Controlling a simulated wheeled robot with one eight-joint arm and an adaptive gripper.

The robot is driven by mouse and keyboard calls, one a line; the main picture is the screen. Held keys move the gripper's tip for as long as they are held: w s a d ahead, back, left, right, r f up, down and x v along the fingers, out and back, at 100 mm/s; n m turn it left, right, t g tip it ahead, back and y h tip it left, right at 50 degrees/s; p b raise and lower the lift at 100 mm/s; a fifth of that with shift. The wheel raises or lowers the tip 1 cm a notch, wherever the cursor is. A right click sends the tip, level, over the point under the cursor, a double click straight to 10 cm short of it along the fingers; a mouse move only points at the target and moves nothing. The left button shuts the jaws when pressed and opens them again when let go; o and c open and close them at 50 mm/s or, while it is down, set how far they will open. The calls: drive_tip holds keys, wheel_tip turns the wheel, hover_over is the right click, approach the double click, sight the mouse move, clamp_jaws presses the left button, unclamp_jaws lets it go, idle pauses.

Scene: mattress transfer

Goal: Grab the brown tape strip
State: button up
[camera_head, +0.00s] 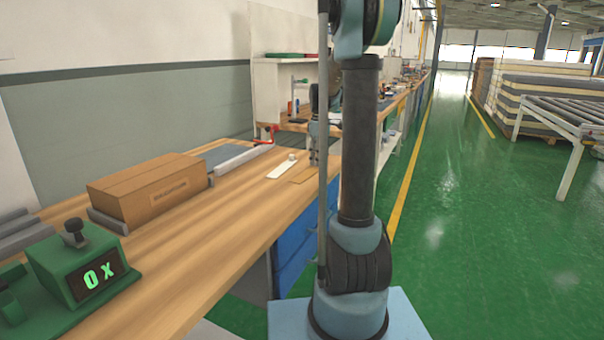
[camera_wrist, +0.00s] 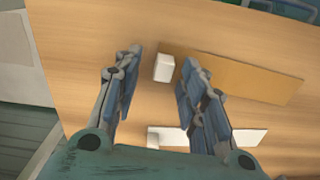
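The brown tape strip (camera_wrist: 245,77) is a flat tan rectangle on the wooden bench. It also shows in the head view (camera_head: 302,175), beside my gripper (camera_head: 314,162). A small white block (camera_wrist: 164,68) sits at the strip's left end in the wrist view; I cannot tell whether it rests on the strip. My gripper (camera_wrist: 161,60) is open, with its fingers apart on either side of the block in the picture. Its right finger hides part of the strip. I see no contact with the strip. A white strip (camera_wrist: 235,138) lies parallel to the brown one.
The wooden bench (camera_head: 215,235) carries a cardboard box (camera_head: 150,188) and a green device (camera_head: 85,262) with a display reading "0 x". Bare wood lies in front of the box.

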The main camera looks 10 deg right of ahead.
drive_tip(key=c, duration=0.8)
drive_tip(key=shift+r, duration=0.1)
